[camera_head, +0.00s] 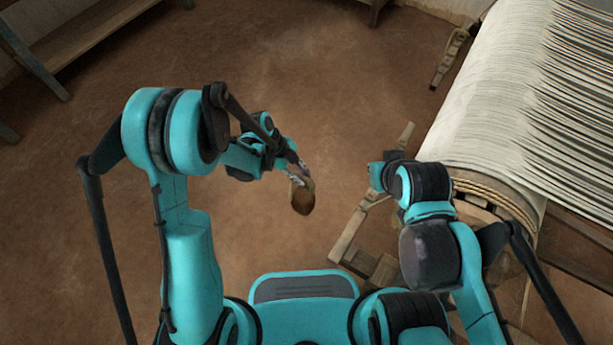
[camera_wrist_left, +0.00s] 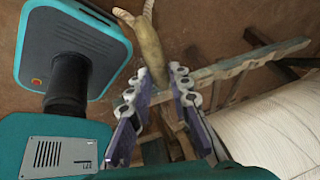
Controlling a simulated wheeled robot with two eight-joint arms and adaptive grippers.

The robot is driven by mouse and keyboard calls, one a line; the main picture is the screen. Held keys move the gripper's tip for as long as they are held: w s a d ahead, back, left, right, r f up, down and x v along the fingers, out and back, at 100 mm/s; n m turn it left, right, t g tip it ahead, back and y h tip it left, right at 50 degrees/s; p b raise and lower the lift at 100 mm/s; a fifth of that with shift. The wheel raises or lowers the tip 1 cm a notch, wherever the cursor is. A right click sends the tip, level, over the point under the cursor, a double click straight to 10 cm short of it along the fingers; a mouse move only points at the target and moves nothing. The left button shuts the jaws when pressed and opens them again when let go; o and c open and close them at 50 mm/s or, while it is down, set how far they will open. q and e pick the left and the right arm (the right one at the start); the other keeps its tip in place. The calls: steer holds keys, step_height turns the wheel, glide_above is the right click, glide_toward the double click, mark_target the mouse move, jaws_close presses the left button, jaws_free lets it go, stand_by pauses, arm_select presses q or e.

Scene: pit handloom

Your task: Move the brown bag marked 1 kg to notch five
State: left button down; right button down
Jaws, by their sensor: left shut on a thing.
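My left gripper (camera_head: 298,178) is shut on the brown bag (camera_head: 303,198), which hangs below the fingertips over the bare floor. In the left wrist view the bag (camera_wrist_left: 150,50) shows at the tips of the two fingers (camera_wrist_left: 168,82), with paler tied ends at its top. No 1 kg mark can be read on it. A wooden bar (camera_wrist_left: 250,62) runs behind the fingers in the left wrist view; notches on it cannot be told apart. My right arm reaches in beside the loom, and its gripper does not show.
The loom's roll of pale warp threads (camera_head: 500,110) fills the right side. Wooden frame pieces (camera_head: 350,235) stand low between the bag and the roll. A wooden bench (camera_head: 85,35) is at the far left. The brown floor in the middle is clear.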

arm_select(q)
steer(key=w+a+r, duration=0.1)
steer(key=w+a, duration=0.5)
steer(key=a, duration=0.3)
steer(key=shift+w, duration=0.3)
stand_by(0.4)
stand_by(0.7)
